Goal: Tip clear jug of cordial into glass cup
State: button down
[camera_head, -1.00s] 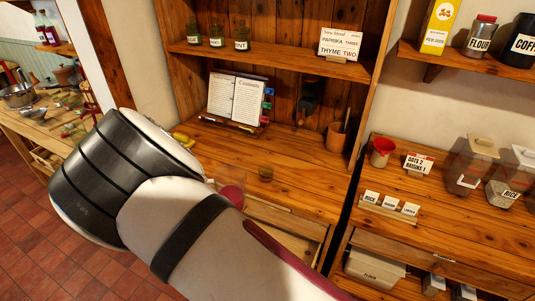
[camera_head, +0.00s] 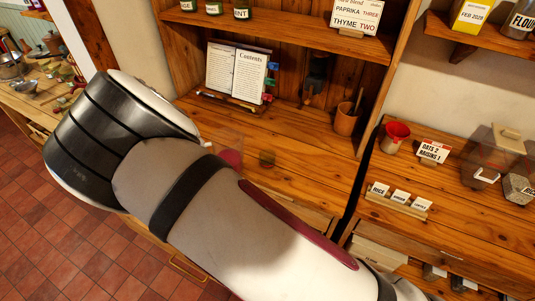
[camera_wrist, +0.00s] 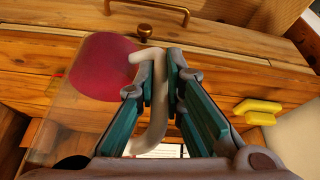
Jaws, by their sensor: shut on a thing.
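The clear jug shows in the head view just beyond my arm, with red cordial (camera_head: 232,158) inside it. In the wrist view the cordial (camera_wrist: 103,67) is a round red mass in the see-through jug at left. My gripper (camera_wrist: 160,62) is shut on the jug's pale grey handle (camera_wrist: 156,130). The glass cup (camera_head: 267,159) is small and dark-tinted. It stands on the wooden worktop, just right of the jug in the head view. My arm hides the gripper and part of the jug there; I cannot tell the jug's exact tilt.
An open book (camera_head: 237,72) stands at the back of the worktop (camera_head: 300,185). A wooden pot (camera_head: 346,120) stands to its right. A yellow object (camera_wrist: 257,110) shows in the wrist view. Worktop around the cup is clear.

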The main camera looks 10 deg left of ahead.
aim_at(219, 138)
jog(key=shift+w+d+r+g+y, duration=0.1)
jog(key=shift+d+r+g+y, duration=0.1)
jog(key=shift+r+y, duration=0.3)
jog(key=shift+w+d+r+g+y, duration=0.1)
jog(key=shift+d+r+y, duration=0.15)
jog(key=shift+r, duration=0.4)
jog(key=shift+w+d+r+m+g+y, duration=0.2)
jog(key=shift+d+r+y, duration=0.1)
jog(key=shift+r+y, duration=0.15)
jog(key=shift+w+d+r+m+g+y, duration=0.15)
jog(key=shift+d+r+g+y, duration=0.15)
jog(key=shift+y, duration=0.2)
jog(key=shift+w+d+r+y+b, duration=0.4)
jog(key=shift+d+r+y+b, duration=0.3)
jog(key=shift+y+b, duration=0.15)
jog(key=shift+w+d+r+m+g+y+b, duration=0.2)
jog(key=shift+d+r+g+y+b, duration=0.1)
jog(key=shift+d+g+y+b, duration=0.25)
jog(key=shift+w+d+r+m+g+y+b, duration=0.15)
jog(key=shift+w+d+r+g+y+b, duration=0.2)
jog(key=shift+d+y, duration=0.35)
jog(key=shift+s+r+y, duration=0.1)
jog(key=shift+s+y, duration=0.15)
jog(key=shift+y, duration=0.05)
jog(key=shift+w, duration=0.1)
